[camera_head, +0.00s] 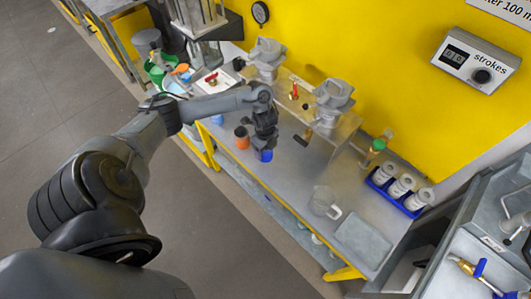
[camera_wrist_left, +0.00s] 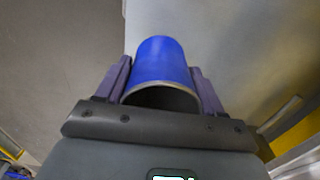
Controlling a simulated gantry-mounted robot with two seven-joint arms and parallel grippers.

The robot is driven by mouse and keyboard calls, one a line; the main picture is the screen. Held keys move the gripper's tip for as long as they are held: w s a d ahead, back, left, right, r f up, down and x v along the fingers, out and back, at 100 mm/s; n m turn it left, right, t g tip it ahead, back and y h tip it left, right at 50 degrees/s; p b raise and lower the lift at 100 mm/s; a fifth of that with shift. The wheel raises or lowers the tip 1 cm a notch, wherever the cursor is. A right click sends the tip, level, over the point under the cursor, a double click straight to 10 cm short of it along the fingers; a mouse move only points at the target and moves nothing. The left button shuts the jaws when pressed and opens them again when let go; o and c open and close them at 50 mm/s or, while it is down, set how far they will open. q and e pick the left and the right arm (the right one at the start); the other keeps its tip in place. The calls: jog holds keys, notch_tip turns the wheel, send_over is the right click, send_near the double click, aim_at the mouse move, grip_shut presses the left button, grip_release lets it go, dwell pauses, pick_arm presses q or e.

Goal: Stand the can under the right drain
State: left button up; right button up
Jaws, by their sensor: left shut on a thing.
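My left gripper (camera_head: 264,140) is shut on a blue can (camera_head: 264,155), above the front part of the metal bench. In the left wrist view the can (camera_wrist_left: 162,68) sits between the two purple fingers (camera_wrist_left: 160,88), its metal-rimmed dark end toward the camera. In the head view the gripper hides most of the can. A small brown-tipped part, perhaps the right drain (camera_head: 302,138), juts out below the right grey drum fitting (camera_head: 334,95), to the right of the can. The can is apart from it. My right gripper is not in view.
The bench (camera_head: 290,175) is clear between can and mug.

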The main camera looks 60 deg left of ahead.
pick_arm(q)
notch_tip(320, 180, up, 2)
jog(key=shift+r, duration=0.25)
jog(key=shift+w+d+r+p, duration=0.1)
jog(key=shift+d+r+p, duration=0.05)
jog(key=shift+r+p, duration=0.2)
jog(key=w+d+r+n, duration=0.3)
jog(key=w+d+n, duration=0.1)
jog(key=d, duration=0.4)
jog(key=w+d+r+n, duration=0.3)
jog(key=w+d, duration=0.1)
jog(key=d, duration=0.4)
jog(key=w+d+r+n, duration=0.3)
jog(key=w+d+n, duration=0.1)
jog(key=d, duration=0.4)
jog(key=s+d+r+n+p, duration=0.1)
jog(key=s+r+n+p, duration=0.1)
jog(key=r+p, duration=0.7)
jog(key=s+d+r+n+p, duration=0.1)
jog(key=s+r+p, duration=0.4)
jog(key=r+p, duration=0.5)
jog(key=shift+r+n, duration=0.4)
jog(key=shift+r, duration=0.35)
